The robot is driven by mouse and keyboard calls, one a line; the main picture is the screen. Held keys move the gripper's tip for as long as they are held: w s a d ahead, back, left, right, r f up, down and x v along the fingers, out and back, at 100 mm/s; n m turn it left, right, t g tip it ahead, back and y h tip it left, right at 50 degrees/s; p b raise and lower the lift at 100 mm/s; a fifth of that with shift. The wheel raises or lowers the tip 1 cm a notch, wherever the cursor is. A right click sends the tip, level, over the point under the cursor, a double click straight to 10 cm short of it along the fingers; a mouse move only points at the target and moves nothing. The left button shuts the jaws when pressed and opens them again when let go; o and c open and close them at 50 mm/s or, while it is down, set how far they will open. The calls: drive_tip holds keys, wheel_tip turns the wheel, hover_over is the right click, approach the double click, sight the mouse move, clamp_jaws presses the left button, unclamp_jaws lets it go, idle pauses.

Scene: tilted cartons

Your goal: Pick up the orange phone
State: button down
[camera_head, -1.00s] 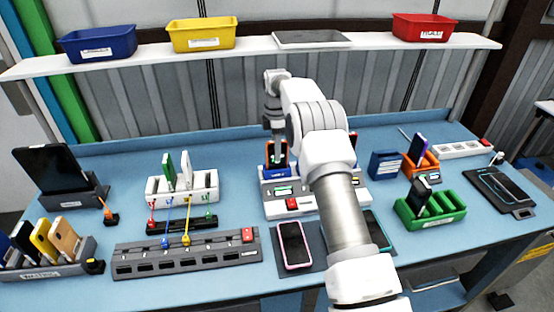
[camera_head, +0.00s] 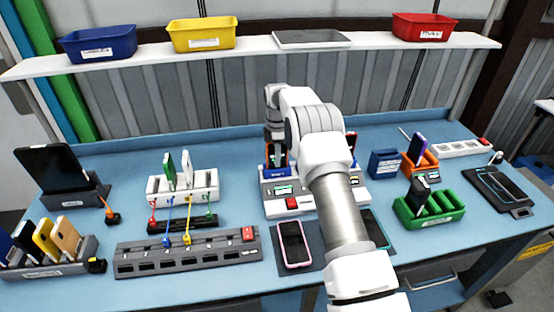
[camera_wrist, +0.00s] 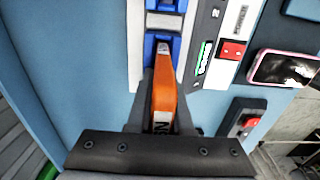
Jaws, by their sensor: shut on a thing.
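The orange phone (camera_wrist: 164,95) stands edge-on between the fingers of my gripper (camera_wrist: 163,108) in the wrist view. Its far end is at a blue holder (camera_wrist: 162,48) on the white and grey station; I cannot tell whether it is still seated in it. My gripper is shut on the phone. In the head view my gripper (camera_head: 277,157) is at the left blue holder of the station (camera_head: 270,202), and my arm hides part of the station. The phone is mostly hidden there.
A pink-edged phone (camera_head: 293,244) lies on a dark mat in front of the station. A white rack with phones (camera_head: 182,190) stands to the left, a green rack (camera_head: 440,208) and an orange holder (camera_head: 421,167) to the right. A shelf with bins runs above.

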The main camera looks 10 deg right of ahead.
drive_tip(key=shift+r, duration=0.2)
drive_tip(key=d+r+b, duration=0.1)
drive_tip(key=d+r, duration=0.9)
drive_tip(key=d, duration=0.1)
drive_tip(key=shift+s+d+r+b, duration=0.35)
drive_tip(key=shift+b, duration=0.05)
drive_tip(key=shift+r+p, duration=0.8)
drive_tip(key=shift+p, duration=0.35)
idle(0.6)
wheel_tip(320, 180, up, 7)
drive_tip(key=p, duration=0.6)
drive_tip(key=shift+r, duration=0.15)
idle(0.4)
